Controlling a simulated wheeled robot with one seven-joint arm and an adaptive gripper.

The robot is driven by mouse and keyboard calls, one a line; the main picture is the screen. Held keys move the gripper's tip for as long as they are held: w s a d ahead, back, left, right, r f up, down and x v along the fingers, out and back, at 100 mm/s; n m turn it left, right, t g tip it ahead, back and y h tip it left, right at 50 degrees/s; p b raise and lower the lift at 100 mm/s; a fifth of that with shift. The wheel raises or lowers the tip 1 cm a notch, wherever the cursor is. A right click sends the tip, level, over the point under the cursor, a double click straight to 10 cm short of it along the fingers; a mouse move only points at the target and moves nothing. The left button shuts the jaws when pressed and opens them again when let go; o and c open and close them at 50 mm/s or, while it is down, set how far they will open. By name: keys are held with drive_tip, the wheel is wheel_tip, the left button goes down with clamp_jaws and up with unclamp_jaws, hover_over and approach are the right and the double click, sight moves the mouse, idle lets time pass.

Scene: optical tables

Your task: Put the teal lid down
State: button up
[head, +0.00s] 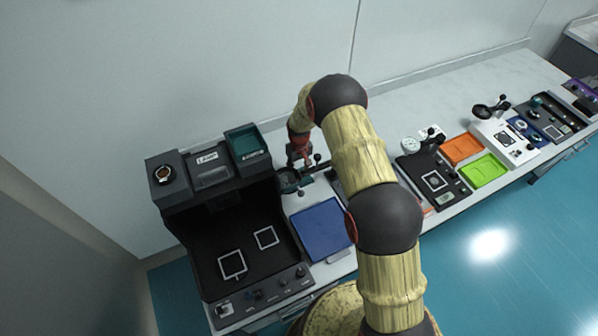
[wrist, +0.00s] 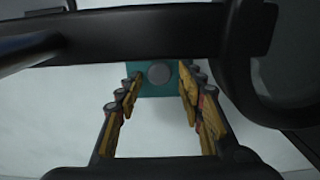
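The teal lid (wrist: 146,88) shows in the wrist view as a flat teal square with a round grey knob (wrist: 159,73). It lies beyond my fingertips, and its far part is hidden behind a dark bar. My gripper (wrist: 159,86) is open, with one finger on each side of the knob and a visible gap on both sides. In the head view my gripper (head: 300,162) points down just right of the black machine. A small patch of teal shows below it, mostly hidden by dark parts. I cannot tell what the lid rests on.
The black machine (head: 185,222) stands left, with an open teal bin (head: 246,142) on its top right. A blue panel (head: 322,229) lies in front of my gripper. Orange (head: 462,149) and green (head: 484,169) trays stand right. A dark bar (wrist: 140,32) crosses the wrist view close up.

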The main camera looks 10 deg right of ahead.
drive_tip(key=shift+r, duration=0.1)
drive_tip(key=s+r+t, duration=0.1)
drive_tip(key=s+r, duration=0.2)
drive_tip(key=r, duration=2.3)
drive_tip(key=s+r+m+t, duration=0.1)
drive_tip(key=s+r+t, duration=0.1)
drive_tip(key=s+r, duration=0.95)
drive_tip(key=s+r+t, duration=0.1)
drive_tip(key=s+r, duration=0.2)
drive_tip(key=s, duration=0.5)
drive_tip(key=s+r, duration=0.4)
drive_tip(key=s, duration=0.3)
drive_tip(key=s+r+m+t, duration=0.1)
drive_tip(key=s+r, duration=0.3)
drive_tip(key=s, duration=0.4)
drive_tip(key=shift+s+d+t, duration=0.3)
drive_tip(key=shift+s+d, duration=0.05)
drive_tip(key=shift+f, duration=0.15)
